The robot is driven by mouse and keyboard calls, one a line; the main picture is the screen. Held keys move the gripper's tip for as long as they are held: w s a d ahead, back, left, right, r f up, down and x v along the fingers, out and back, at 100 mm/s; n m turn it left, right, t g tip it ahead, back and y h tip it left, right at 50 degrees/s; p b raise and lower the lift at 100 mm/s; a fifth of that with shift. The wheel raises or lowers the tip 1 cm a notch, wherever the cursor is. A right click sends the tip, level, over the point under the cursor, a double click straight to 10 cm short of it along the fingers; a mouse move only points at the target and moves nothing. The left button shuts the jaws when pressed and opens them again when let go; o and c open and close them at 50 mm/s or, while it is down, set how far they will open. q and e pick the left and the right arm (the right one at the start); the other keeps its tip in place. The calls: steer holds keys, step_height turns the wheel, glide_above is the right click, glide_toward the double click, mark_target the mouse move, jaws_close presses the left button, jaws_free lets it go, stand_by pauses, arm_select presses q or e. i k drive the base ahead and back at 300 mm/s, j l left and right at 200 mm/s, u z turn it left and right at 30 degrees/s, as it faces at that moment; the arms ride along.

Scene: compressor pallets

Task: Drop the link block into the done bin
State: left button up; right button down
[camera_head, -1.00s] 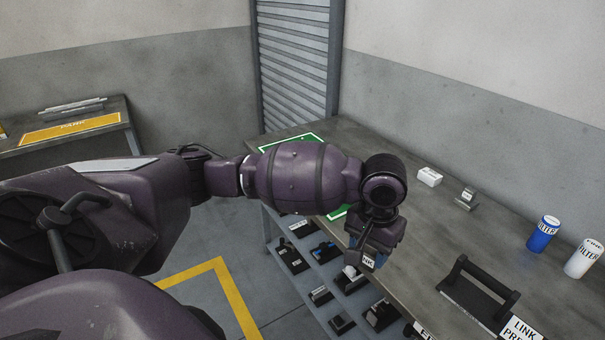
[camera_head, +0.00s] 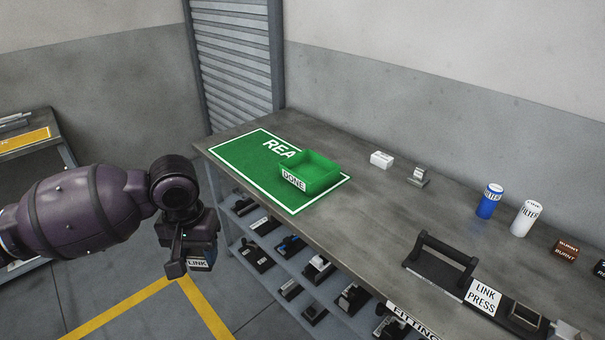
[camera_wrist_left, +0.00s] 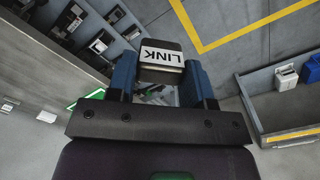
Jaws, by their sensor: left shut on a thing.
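The link block (camera_wrist_left: 161,56), dark with a white LINK label, is clamped between the blue fingers of my left gripper (camera_wrist_left: 160,82) in the left wrist view. In the head view my left gripper (camera_head: 195,262) hangs over the floor, left of the bench, with the block's LINK label (camera_head: 197,264) showing at its tip. The green done bin (camera_head: 311,176), an open box labelled DONE, stands on the right part of the green mat on the bench. The gripper is to the left of the bin and apart from it. My right gripper is not in view.
The bench (camera_head: 375,216) has a green READY-type mat (camera_head: 247,163), partly hidden by the bin. A white box (camera_head: 381,159), a blue filter (camera_head: 489,201), a white filter (camera_head: 526,218) and a link press (camera_head: 440,262) stand further right. A lower shelf holds several dark parts.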

mark_target(309, 171)
steer(key=z, duration=0.95)
steer(key=i+j+z, duration=0.2)
steer(key=j+z, duration=0.2)
steer(key=i+j, duration=0.1)
steer(key=j, duration=0.55)
steer(key=i+j, duration=0.15)
steer(key=j, duration=0.15)
